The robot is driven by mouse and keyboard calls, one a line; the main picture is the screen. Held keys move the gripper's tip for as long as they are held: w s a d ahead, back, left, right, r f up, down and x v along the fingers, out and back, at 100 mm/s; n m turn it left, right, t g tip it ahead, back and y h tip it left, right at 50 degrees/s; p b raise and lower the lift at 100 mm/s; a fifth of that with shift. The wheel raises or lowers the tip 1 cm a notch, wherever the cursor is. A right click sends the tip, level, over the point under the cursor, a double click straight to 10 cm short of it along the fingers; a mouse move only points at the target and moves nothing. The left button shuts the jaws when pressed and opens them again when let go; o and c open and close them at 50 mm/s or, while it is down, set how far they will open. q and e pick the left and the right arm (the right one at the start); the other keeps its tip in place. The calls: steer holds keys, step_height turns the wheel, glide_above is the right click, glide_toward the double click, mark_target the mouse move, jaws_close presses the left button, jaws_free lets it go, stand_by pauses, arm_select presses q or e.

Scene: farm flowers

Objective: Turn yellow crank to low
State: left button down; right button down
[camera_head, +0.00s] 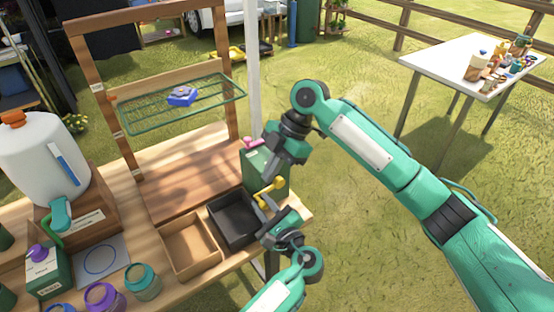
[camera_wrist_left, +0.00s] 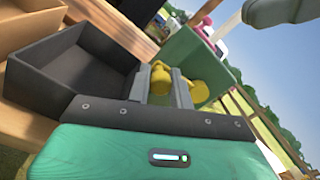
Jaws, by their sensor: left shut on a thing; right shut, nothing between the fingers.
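The yellow crank (camera_head: 270,188) is on the side of a green box (camera_head: 264,171) at the right end of the wooden bench. In the left wrist view the yellow crank (camera_wrist_left: 197,90) shows its round hub by the green box (camera_wrist_left: 195,48), with its handle between my fingers. My left gripper (camera_head: 262,202) is shut on the yellow crank; its fingers also show in the left wrist view (camera_wrist_left: 166,88). My right gripper (camera_head: 263,150) is shut and empty above the green box, near a pink crank (camera_head: 251,142). Any low marking is not readable.
A black tray (camera_head: 222,232) and a brown wooden tray (camera_head: 180,257) lie just left of my left gripper. A wooden frame with a green wire shelf (camera_head: 150,117) stands behind. A white post (camera_head: 253,70) rises behind the green box.

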mark_target(263, 204)
steer(key=x, duration=0.4)
steer(key=f, duration=0.3)
steer(key=shift+w+d+f, duration=0.1)
steer(key=shift+w+f, duration=0.15)
steer(key=shift+w+d+f, duration=0.1)
steer(key=shift+f, duration=0.35)
steer(key=shift+f, duration=0.35)
arm_select(q)
steer(key=shift+d+r, duration=0.1)
arm_select(e)
steer(key=shift+d+f, duration=0.1)
steer(key=shift+f, duration=0.25)
arm_select(q)
steer(key=c, duration=1.3)
jaws_free()
steer(key=shift+o, duration=0.2)
